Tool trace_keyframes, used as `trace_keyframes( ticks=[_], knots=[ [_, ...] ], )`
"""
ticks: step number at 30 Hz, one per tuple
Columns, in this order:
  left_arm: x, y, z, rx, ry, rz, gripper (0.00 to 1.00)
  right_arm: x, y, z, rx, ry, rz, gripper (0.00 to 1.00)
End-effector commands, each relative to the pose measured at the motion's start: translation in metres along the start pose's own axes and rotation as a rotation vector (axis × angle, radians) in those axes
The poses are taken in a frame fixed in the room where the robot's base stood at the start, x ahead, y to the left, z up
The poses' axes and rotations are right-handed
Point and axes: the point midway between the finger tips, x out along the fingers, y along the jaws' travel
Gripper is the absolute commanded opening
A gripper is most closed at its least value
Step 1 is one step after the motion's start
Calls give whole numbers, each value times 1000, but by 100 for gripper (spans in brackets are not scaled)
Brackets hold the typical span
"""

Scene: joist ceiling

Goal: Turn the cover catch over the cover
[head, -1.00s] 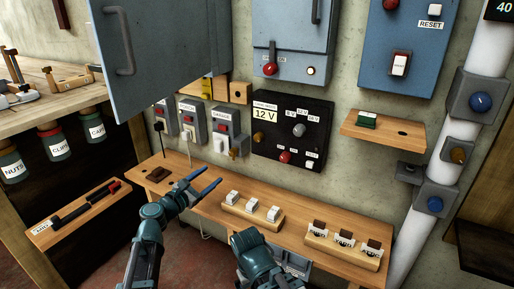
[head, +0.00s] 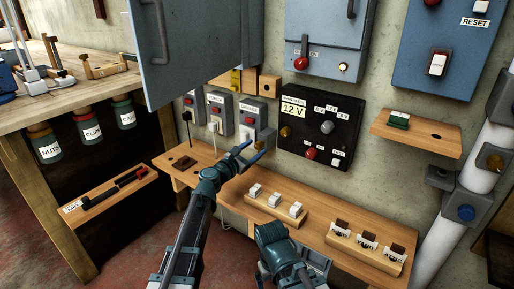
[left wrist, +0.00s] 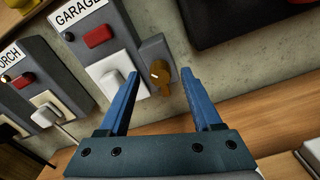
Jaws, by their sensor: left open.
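The cover catch (left wrist: 160,74) is a brass-coloured round piece with a short tab pointing down. It sits on a grey block at the right side of the GARAGE box (left wrist: 97,37), beside the white cover (left wrist: 116,74), not across it. My left gripper (left wrist: 163,78) is open, its blue fingers apart on either side of the catch in the left wrist view; contact cannot be told. In the head view the left gripper (head: 251,148) is at the cover (head: 247,134) and partly hides the catch. My right arm ends low in the head view; its fingertips are hidden.
A black 12 V panel (head: 319,132) is close on the right. The PORCH box (left wrist: 25,84) stands to the left. Below is a wooden shelf (head: 205,163) with white switches (head: 275,201). A blue cabinet door (head: 185,50) hangs above left.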

Motion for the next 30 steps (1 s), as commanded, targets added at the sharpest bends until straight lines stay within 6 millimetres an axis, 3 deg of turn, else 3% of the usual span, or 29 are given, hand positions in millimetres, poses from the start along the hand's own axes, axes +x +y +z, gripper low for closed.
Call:
trace_keyframes(
  ticks=[6,16,27,30],
  knots=[
    [18,0,0,0,0,0,66,0,0,0,0,0,0,100],
    [19,0,0,0,0,0,66,0,0,0,0,0,0,100],
    [19,0,0,0,0,0,1,0,0,0,0,0,0,100],
    [19,0,0,0,0,0,0,0,0,0,0,0,0,100]
  ],
)
